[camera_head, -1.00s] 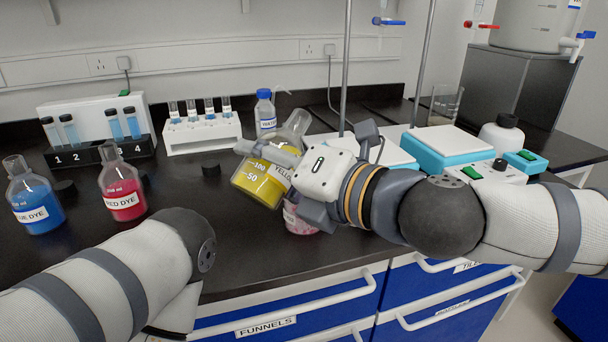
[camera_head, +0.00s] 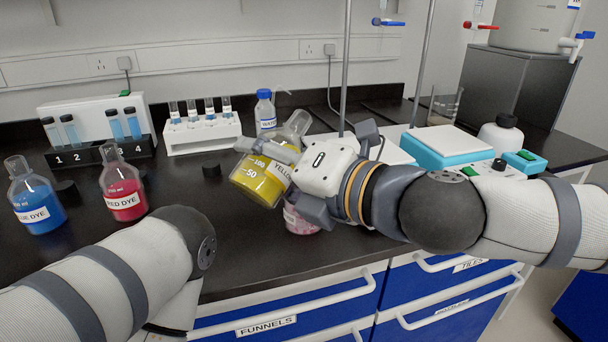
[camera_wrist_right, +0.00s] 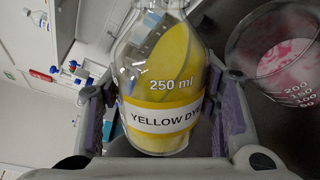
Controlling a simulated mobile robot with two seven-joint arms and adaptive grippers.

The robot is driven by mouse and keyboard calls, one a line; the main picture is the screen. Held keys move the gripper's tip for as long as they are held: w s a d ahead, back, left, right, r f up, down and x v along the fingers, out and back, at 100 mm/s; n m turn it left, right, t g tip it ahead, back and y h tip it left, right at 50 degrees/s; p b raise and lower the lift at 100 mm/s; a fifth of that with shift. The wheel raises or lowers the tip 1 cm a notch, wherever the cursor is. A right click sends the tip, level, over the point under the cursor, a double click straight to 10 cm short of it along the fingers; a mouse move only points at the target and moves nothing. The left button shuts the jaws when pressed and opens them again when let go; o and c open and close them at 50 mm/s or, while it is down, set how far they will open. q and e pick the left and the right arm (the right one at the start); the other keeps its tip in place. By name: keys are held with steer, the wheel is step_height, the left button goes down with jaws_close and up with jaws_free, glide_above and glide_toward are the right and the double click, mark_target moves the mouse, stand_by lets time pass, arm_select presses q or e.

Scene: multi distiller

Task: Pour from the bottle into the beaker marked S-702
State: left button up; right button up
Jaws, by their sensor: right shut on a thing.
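My right gripper (camera_head: 282,180) is shut on a clear flask-like bottle of yellow dye (camera_head: 257,181), held above the bench. The bottle is tilted, its neck pointing up and to the right. In the right wrist view the bottle (camera_wrist_right: 166,92) is between the fingers, with its "YELLOW DYE" label and "250 ml" mark showing. A glass beaker with pinkish liquid (camera_head: 298,222) stands below, partly hidden by the gripper. It also shows beside the bottle in the right wrist view (camera_wrist_right: 283,60); I cannot read S-702 on it. My left gripper is out of view.
Blue dye (camera_head: 37,205) and red dye (camera_head: 122,190) bottles stand at the left. Behind are a numbered vial rack (camera_head: 100,151), a white tube rack (camera_head: 203,138) and a blue-capped bottle (camera_head: 265,112). Metal rods and a hotplate (camera_head: 440,143) stand to the right.

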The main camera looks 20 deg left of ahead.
steer(key=shift+s+r+m, duration=0.15)
steer(key=shift+r+m, duration=0.2)
steer(key=shift+m, duration=0.05)
stand_by(0.9)
steer(key=shift+s+a+f+m+g+b, duration=0.1)
steer(key=shift+f+m+g+b, duration=0.05)
steer(key=shift+f+m, duration=0.25)
steer(key=shift+s+f+m+g+b, duration=0.15)
steer(key=shift+f+m, duration=0.15)
steer(key=shift+f, duration=0.15)
stand_by(1.6)
steer(key=shift+s+a+f+m+g+p, duration=0.15)
steer(key=shift+m+g+p, duration=0.2)
steer(key=shift+m, duration=0.75)
stand_by(3.2)
